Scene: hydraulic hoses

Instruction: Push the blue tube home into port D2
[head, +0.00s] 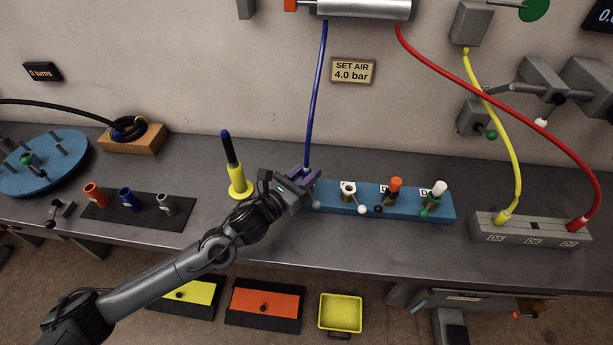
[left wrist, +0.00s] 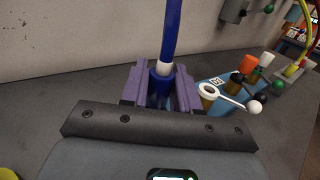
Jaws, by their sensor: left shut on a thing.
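The blue tube (head: 315,100) hangs from the silver cylinder (head: 365,9) on the wall down to my left gripper (head: 306,176). In the left wrist view the purple jaws of the left gripper (left wrist: 160,88) are shut around the tube's lower end, below a white band on the blue tube (left wrist: 167,40). The gripper is at the left end of the blue port block (head: 330,199). The jaws hide the tube's tip and whatever lies under it, so I cannot tell whether it touches a port. The block's small labels are hard to read. My right gripper is out of view.
The block carries a white-ringed port (head: 348,190), an orange cap (head: 395,186) and a white cap (head: 439,188), with ball-ended levers in front. A grey block (head: 530,230) at right holds yellow and red hoses. A yellow stand (head: 240,188) with a dark rod is left of the gripper.

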